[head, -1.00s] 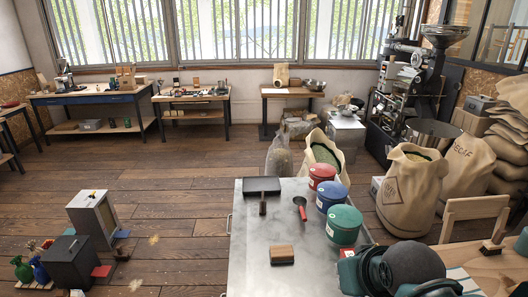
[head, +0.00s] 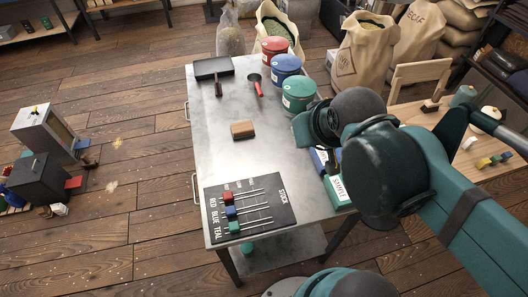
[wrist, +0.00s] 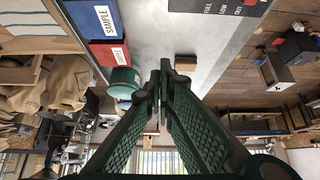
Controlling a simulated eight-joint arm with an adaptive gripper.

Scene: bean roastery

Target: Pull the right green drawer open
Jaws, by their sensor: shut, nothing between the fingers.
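A green drawer-like front with a white label (head: 341,189) shows at the right edge of the metal table, partly hidden behind my arm. A blue one (head: 318,160) sits just beyond it. The wrist view shows the blue labelled one (wrist: 96,17) and a red one (wrist: 109,53) side by side; the green front is not seen there. My gripper (wrist: 160,82) is shut and empty in the wrist view, its fingertips over the tabletop and apart from the labelled fronts. In the head view my arm hides the fingers. I cannot tell whether any drawer is open.
The metal table (head: 190,150) carries a slider board (head: 250,212), a brown block (head: 243,129), a black tray (head: 213,68) and a red-handled scoop (head: 254,84). Red (head: 275,49), blue (head: 285,70) and green (head: 299,94) tins line its right side. A wooden bench (head: 470,155) stands right.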

